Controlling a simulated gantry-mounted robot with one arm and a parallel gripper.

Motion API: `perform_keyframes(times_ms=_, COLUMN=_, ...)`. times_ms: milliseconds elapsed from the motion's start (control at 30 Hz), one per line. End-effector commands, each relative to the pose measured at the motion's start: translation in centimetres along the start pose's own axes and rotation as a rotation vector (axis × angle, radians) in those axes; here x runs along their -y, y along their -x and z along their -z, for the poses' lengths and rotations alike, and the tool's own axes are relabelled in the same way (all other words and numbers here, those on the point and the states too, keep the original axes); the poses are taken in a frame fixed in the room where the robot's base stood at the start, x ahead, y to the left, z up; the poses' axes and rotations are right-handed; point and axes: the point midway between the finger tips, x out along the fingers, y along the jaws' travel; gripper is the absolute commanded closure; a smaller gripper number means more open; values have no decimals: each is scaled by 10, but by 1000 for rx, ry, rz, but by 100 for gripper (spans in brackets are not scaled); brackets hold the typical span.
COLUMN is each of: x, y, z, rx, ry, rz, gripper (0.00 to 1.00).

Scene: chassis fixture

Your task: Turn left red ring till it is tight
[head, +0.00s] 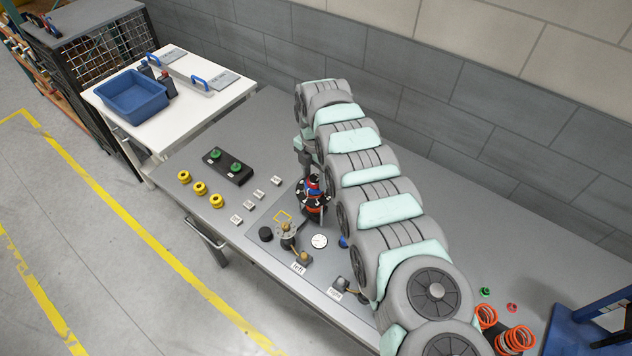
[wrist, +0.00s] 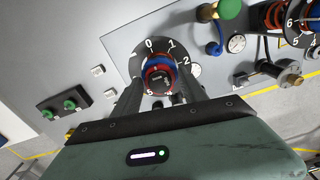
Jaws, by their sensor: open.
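The left red ring (wrist: 150,73) sits with a blue ring (wrist: 158,62) on an upright post at the centre of a numbered dial (wrist: 137,62). The same stack (head: 313,190) shows in the head view, partly hidden by my wrist. My gripper (wrist: 160,86) is open, with one finger on each side of the ring stack. Whether the fingers touch the ring cannot be told. In the head view my gripper (head: 307,168) is down at the stack, mostly hidden by my arm.
A gauge (head: 319,241) and a lever assembly (head: 288,240) stand close in front of the stack. A second numbered dial with an orange spring (wrist: 270,15) is at the wrist view's upper right. Yellow rings (head: 200,187) and a green-knobbed black box (head: 228,166) lie to the left.

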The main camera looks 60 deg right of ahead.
Motion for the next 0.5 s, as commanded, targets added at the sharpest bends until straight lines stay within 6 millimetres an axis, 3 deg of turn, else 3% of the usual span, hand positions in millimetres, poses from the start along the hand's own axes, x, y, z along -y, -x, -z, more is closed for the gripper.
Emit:
perform_keyframes(times_ms=333, x=0, y=-1, z=0, rx=1, ry=222, rz=-1, gripper=50)
perform_keyframes(times_ms=500, x=-1, y=-2, z=0, rx=2, ry=442, rz=-3, gripper=50)
